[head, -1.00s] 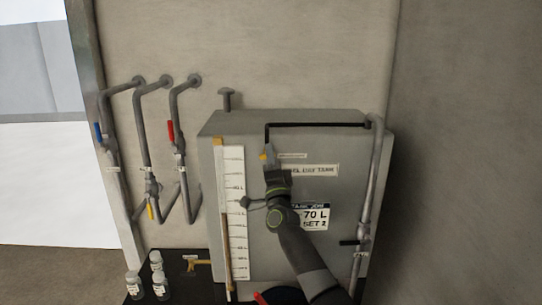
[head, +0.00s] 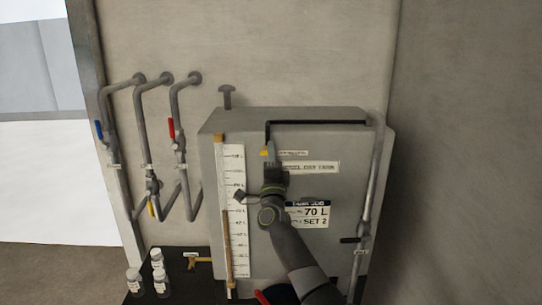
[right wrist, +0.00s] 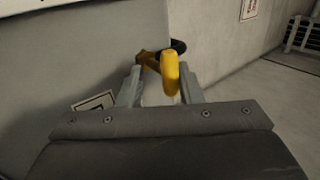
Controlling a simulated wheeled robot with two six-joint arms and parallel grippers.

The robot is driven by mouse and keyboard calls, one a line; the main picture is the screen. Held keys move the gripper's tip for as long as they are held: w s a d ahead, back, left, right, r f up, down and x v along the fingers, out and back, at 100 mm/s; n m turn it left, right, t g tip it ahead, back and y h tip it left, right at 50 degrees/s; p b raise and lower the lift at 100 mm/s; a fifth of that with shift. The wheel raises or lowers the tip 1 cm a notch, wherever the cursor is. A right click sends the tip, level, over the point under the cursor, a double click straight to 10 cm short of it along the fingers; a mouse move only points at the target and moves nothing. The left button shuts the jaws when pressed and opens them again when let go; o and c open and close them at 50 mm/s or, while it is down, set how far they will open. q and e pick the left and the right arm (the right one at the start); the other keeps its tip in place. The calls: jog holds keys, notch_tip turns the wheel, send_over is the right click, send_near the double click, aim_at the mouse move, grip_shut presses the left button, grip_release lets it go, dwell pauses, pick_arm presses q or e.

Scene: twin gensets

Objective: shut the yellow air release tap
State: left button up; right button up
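The yellow air release tap (head: 264,152) hangs at the lower end of a thin black pipe on the front of the grey day tank (head: 345,190). In the right wrist view its yellow handle (right wrist: 170,72) points toward the camera, between or just beyond the fingertips. My right gripper (head: 271,150) is right at the tap and partly covers it. In the right wrist view the fingers (right wrist: 160,88) stand apart on either side of the handle, with a gap visible. I cannot tell whether a finger touches it. My left gripper is not in view.
A sight gauge with a white scale (head: 237,195) stands left of my right arm. Grey pipes with a blue handle (head: 99,130), a red handle (head: 171,128) and another yellow handle (head: 151,208) run along the wall. Sample bottles (head: 158,274) stand at lower left.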

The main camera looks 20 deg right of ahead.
jog(key=shift+f, duration=0.15)
jog(key=b+v, duration=0.4)
jog(key=v, duration=1.3)
jog(key=shift+s, duration=0.2)
